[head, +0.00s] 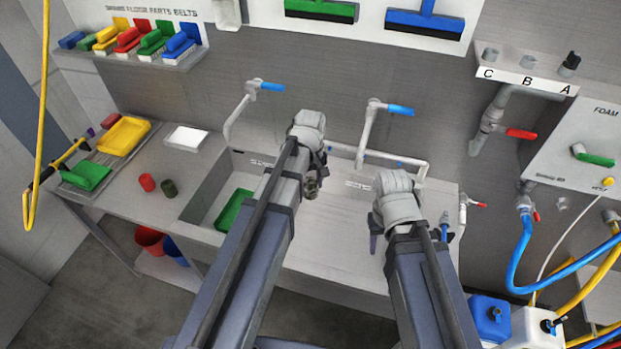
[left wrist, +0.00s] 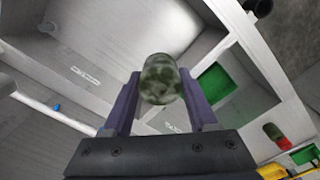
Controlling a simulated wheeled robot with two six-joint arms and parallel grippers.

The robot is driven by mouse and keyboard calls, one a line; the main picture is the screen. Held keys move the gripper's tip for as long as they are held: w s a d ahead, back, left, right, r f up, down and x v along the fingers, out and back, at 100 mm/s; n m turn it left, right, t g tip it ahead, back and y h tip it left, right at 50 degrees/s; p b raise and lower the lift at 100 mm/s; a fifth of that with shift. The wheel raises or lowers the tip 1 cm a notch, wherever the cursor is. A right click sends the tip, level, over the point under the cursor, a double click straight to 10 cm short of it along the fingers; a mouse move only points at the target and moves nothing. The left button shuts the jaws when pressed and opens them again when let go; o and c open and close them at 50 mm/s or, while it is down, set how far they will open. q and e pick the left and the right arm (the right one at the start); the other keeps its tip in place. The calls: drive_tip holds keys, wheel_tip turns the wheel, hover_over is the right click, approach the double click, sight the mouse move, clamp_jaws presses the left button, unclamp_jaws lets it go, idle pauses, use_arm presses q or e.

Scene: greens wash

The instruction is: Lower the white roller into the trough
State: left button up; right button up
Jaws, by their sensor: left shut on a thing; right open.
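My left gripper (head: 315,172) is shut on a short mottled grey-green roller (left wrist: 161,80), held between its two fingers in the left wrist view. The roller looks mottled green rather than white; no plain white roller is visible. In the head view the roller (head: 311,187) shows small and dark beside my left arm, above the trough. The grey trough (head: 204,182) has a green board (head: 233,210) in its left part. The board also shows in the left wrist view (left wrist: 217,92). My right gripper (head: 405,222) is open over the right part, largely hidden by its own arm.
A red cylinder (head: 147,182) and a dark green cylinder (head: 168,188) stand on the counter left of the trough. Blue-handled taps (head: 272,87) (head: 401,110) rise behind it. A blue hose (head: 515,255) and jugs (head: 490,318) are at right.

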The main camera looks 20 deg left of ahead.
use_arm(q)
drive_tip(key=shift+f, duration=0.2)
use_arm(e)
drive_tip(key=shift+f, duration=0.15)
use_arm(q)
wheel_tip(320, 180, down, 10)
drive_tip(key=b, duration=1)
drive_tip(key=shift+r, duration=0.15)
use_arm(e)
wheel_tip(320, 180, down, 10)
drive_tip(key=shift+r, duration=0.1)
